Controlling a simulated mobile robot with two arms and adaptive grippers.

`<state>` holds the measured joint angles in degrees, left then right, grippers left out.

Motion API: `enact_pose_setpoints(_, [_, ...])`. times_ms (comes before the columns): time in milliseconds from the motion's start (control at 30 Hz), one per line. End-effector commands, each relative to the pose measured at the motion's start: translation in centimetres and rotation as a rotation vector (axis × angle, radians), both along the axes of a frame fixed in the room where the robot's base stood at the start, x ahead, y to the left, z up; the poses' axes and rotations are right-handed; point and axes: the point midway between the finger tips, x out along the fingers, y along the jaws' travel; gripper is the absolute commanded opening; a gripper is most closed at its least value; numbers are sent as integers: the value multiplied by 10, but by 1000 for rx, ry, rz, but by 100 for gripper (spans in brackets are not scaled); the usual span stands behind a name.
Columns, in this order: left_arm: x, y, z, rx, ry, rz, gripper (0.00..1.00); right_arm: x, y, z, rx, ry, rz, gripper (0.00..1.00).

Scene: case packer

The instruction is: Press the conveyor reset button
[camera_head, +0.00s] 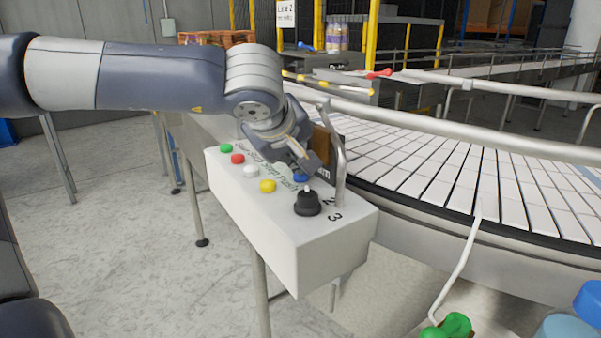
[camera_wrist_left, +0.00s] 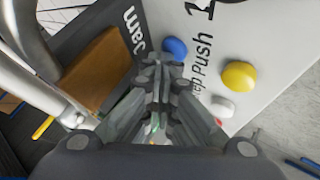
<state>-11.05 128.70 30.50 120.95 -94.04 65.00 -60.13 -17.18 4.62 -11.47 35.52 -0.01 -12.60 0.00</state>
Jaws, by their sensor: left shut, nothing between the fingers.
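A light grey control box (camera_head: 300,245) carries a row of green (camera_head: 226,148), red (camera_head: 237,159), white (camera_head: 251,171) and yellow (camera_head: 268,186) buttons. A blue button (camera_head: 301,178) and a black knob (camera_head: 307,204) are nearer its right end. I cannot read clearly which label marks reset. My left gripper (camera_head: 312,168) is shut and empty, pointing down over the box close to the blue button. In the left wrist view, its fingertips (camera_wrist_left: 160,68) appear just beside the blue button (camera_wrist_left: 175,48), next to the word "Jam". I cannot tell whether they touch. My right gripper is not in view.
A bent metal bar (camera_head: 338,160) and a brown block (camera_head: 321,143) stand close to my left gripper. Open concrete floor (camera_head: 130,230) lies in front and left.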

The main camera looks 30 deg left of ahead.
Motion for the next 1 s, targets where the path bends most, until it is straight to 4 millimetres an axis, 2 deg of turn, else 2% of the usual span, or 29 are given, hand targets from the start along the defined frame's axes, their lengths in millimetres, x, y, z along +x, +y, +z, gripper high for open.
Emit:
enact_pose_setpoints(167, [0, 0, 0, 0, 2, 1, 0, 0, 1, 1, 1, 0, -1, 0])
enact_pose_setpoints(500, [0, 0, 17, 0, 1, 1, 0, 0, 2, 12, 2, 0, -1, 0])
enact_pose_setpoints(867, [0, 0, 18, 0, 1, 0, 0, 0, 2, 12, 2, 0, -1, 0])
enact_pose_setpoints(1000, [0, 0, 25, 0, 1, 1, 0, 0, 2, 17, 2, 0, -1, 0])
